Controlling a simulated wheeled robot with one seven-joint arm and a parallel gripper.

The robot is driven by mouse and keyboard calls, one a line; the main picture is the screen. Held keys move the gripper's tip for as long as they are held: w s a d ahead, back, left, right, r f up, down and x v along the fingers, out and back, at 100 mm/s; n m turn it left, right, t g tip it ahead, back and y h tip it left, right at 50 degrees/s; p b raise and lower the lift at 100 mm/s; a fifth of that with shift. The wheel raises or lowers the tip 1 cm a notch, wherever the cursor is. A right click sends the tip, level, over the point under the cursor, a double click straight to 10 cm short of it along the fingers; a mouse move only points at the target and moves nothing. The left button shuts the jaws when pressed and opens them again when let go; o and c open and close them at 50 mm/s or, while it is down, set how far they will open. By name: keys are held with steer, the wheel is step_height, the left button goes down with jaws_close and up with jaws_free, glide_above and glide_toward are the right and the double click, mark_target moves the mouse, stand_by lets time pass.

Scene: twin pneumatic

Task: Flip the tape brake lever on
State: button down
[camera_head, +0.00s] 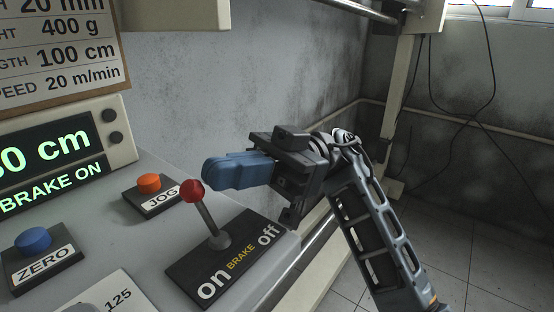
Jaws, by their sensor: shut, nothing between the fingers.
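The tape brake lever is a grey stick with a red ball knob (192,190), rising from a black plate (185,270) marked "on", "BRAKE" and "off". The stick (208,217) leans left in the picture, away from the "off" end. My gripper (209,173) comes in from the right with its blue fingers shut and empty. The fingertips are just right of and above the red knob, very close to it; I cannot tell whether they touch. The display (50,165) reads "BRAKE ON" in its lower line.
An orange JOG button (149,183) stands behind and left of the lever. A blue ZERO button (33,240) is at the left. A sign (60,50) hangs above the display. A metal rail (318,225) and the bench edge run to the right, with open floor beyond.

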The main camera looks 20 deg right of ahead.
steer(key=shift+s+a+r+t+h+p, duration=0.2)
steer(key=shift+s+a+t+h+p, duration=0.1)
steer(key=shift+a+h+p, duration=0.15)
steer(key=shift+s+a+p, duration=0.2)
steer(key=shift+p, duration=0.1)
steer(key=shift+s+a+f, duration=0.1)
steer(key=shift+a, duration=0.05)
